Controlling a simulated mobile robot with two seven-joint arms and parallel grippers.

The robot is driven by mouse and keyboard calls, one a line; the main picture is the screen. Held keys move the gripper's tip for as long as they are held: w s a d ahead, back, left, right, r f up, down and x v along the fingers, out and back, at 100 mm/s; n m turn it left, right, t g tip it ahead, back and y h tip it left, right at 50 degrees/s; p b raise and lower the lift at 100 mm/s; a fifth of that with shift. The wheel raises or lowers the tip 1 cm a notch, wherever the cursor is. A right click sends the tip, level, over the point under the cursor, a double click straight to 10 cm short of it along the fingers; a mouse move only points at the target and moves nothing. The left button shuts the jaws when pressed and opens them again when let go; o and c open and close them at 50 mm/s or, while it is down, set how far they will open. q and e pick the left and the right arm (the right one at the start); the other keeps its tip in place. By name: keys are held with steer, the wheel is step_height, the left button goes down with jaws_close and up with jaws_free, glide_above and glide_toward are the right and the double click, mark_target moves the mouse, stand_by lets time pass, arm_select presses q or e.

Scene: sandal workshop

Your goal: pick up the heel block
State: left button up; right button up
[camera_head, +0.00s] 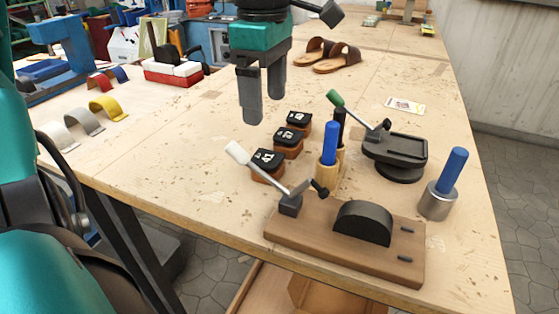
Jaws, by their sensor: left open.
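Three small heel blocks, brown with black tops and white size marks, sit in a row on the wooden bench: a near one (267,164), a middle one (289,143) and a far one (299,122). I cannot tell which one the task names. My left gripper (265,106) is open and empty, with its fingers pointing down above the bench. In the picture its fingertips are just up and left of the blocks, apart from them. My right gripper is not in view.
A wooden jig (340,254) with a white-handled clamp and black half-round form stands in front. Blue-handled tools, a green-handled black clamp (395,150) and a metal cup (438,201) stand right. Sandals (337,58) lie behind. Bench left of the blocks is clear.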

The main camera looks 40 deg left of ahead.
arm_select(q)
glide_above(267, 158)
steer(key=f, duration=0.6)
steer(key=shift+w+a+b, duration=0.1)
steer(key=shift+a+b, duration=0.2)
steer(key=shift+b, duration=0.05)
steer(key=f, duration=0.4)
steer(key=shift+s+d+f, duration=0.2)
steer(key=shift+d+f, duration=0.1)
steer(key=shift+f, duration=0.7)
steer(key=shift+c, duration=0.3)
steer(key=c, duration=1)
steer(key=shift+r, duration=0.15)
